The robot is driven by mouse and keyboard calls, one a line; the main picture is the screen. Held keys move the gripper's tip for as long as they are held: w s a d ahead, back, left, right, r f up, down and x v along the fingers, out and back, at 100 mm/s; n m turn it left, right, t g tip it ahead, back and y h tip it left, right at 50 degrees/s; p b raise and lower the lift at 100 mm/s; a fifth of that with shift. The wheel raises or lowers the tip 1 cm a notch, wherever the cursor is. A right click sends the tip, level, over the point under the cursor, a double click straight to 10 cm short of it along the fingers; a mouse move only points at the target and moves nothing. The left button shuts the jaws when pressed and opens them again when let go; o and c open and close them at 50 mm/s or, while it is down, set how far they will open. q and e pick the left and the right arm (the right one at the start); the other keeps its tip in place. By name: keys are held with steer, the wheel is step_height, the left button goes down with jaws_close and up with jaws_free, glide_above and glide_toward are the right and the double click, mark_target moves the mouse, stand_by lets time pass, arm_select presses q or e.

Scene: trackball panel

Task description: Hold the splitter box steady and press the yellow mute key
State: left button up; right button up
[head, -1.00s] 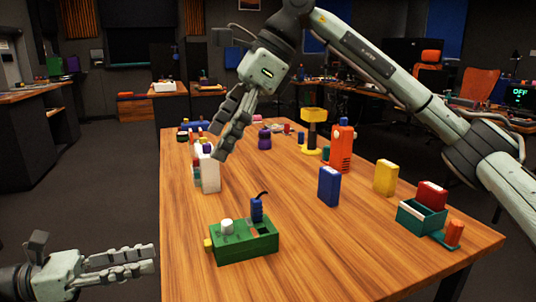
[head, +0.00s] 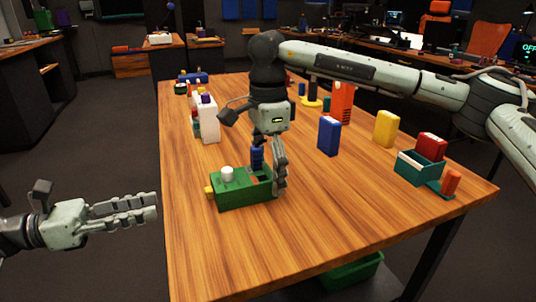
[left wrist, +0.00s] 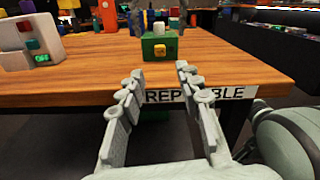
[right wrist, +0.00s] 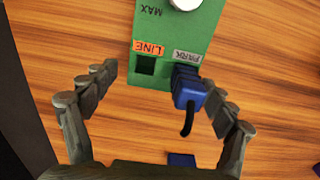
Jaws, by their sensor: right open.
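The green splitter box (head: 240,195) lies near the table's front left, with a white knob (head: 227,174) on top. The yellow mute key (head: 209,192) sticks out of its left end and faces the left wrist view (left wrist: 159,50). A blue plug (right wrist: 188,92) stands at the PARK socket; the LINE socket (right wrist: 146,66) is empty. My right gripper (head: 268,168) is open and points down over the box's right end, its fingers on either side in the right wrist view; I cannot tell whether they touch. My left gripper (head: 156,207) is open and empty, off the table's left edge, apart from the key.
The wooden table (head: 330,220) is clear in front of the box. A white box (head: 208,120) stands behind it at the left. A blue box (head: 328,136), a yellow box (head: 386,128) and a teal tray (head: 418,170) stand to the right.

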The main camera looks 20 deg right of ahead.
steer(key=shift+f, duration=0.4)
steer(key=shift+c, duration=0.4)
steer(key=c, duration=1.2)
arm_select(q)
jaws_close()
arm_select(e)
steer(key=shift+c, duration=0.2)
arm_select(q)
steer(key=shift+r, duration=0.1)
